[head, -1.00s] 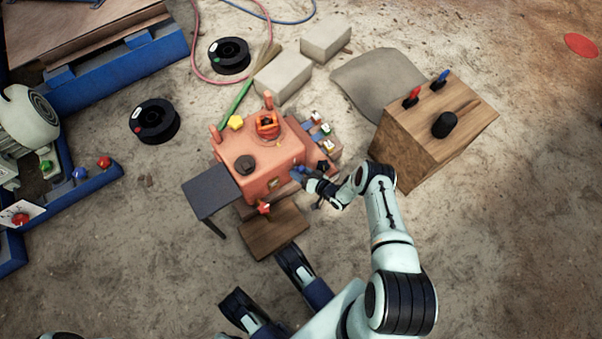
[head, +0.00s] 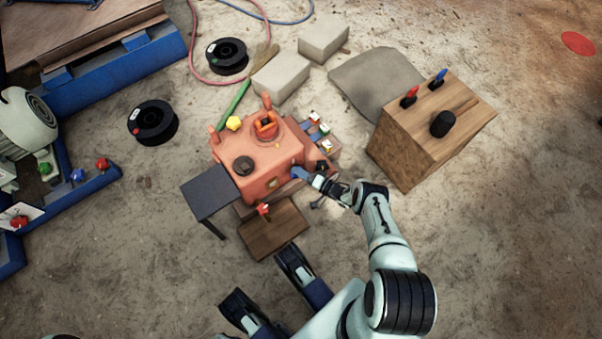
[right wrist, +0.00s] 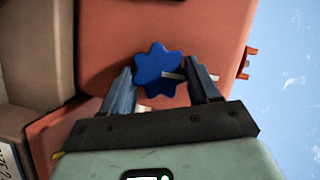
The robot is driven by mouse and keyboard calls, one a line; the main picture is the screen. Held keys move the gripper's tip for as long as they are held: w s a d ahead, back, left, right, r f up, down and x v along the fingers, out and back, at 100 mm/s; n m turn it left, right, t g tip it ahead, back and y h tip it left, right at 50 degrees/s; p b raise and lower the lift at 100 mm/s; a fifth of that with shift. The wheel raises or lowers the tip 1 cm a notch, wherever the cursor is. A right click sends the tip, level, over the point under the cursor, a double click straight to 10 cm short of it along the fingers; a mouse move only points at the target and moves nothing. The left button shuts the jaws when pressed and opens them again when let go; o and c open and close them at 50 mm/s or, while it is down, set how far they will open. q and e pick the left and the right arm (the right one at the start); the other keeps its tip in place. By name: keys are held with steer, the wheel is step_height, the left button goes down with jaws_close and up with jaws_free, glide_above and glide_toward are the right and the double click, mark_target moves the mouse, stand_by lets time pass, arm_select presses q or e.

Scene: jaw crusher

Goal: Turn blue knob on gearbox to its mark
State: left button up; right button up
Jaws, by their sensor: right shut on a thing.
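The gearbox (head: 262,165) is an orange-red housing in the middle of the head view. The blue knob (right wrist: 158,70) is lobed and sits on the gearbox face (right wrist: 110,30) in the right wrist view. My right gripper (right wrist: 163,82) is shut on the knob, one finger on each side. In the head view my right gripper (head: 301,174) is at the gearbox's right side, and the knob is mostly hidden there. I cannot make out the mark.
A wooden box (head: 432,130) with red and blue levers stands to the right. A dark small table (head: 210,191) and a wooden board (head: 273,230) are close to the gearbox. Grey blocks (head: 280,78) and a black spool (head: 153,122) lie behind and left.

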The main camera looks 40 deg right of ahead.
stand_by(0.5)
steer(key=o, duration=1.1)
steer(key=shift+c, duration=0.2)
arm_select(q)
steer(key=w+r+t+p, duration=0.2)
steer(key=w+r+p, duration=0.1)
steer(key=w, duration=0.3)
steer(key=shift+d+r, duration=0.2)
steer(key=shift+d, duration=0.2)
arm_select(e)
steer(key=v, duration=1.3)
steer(key=shift+s, duration=0.2)
